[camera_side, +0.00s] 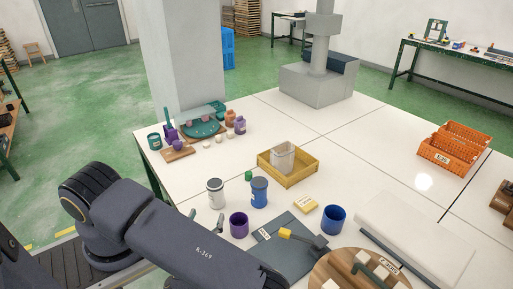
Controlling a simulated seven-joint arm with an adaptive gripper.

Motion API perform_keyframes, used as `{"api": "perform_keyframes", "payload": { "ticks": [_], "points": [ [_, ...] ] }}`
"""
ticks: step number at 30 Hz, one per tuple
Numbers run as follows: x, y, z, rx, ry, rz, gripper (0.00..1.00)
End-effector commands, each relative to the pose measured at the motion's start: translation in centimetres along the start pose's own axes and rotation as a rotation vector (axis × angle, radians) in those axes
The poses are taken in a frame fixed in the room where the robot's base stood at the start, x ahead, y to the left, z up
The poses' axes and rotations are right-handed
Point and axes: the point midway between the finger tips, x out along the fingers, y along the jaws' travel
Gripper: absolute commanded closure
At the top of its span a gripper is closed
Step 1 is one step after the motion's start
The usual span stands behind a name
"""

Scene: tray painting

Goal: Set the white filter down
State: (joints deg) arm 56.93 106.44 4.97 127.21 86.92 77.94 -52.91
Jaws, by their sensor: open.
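A pale, whitish upright piece (283,158), perhaps the white filter, stands inside the yellow tray (302,176) near the middle of the table. Nothing of mine touches it. A white can with a grey top (215,192) stands to the left of the tray, on the bare table. My arm reaches in from the left and leaves the picture at the bottom edge. My gripper is not in view.
A blue-and-white can (259,192), purple cup (238,224), blue cup (333,219) and yellow block (305,203) stand around the dark mat (280,258). A round wooden board (322,272) is at front. An orange crate (455,146) is right.

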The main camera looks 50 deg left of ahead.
Motion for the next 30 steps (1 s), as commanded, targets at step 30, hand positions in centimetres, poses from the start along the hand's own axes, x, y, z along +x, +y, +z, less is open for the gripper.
{"api": "perform_keyframes", "payload": {
  "ticks": [30],
  "points": [
    [12.5, 0.3, -0.1, 0.000, 0.001, 0.003, 0.18]
  ]
}}
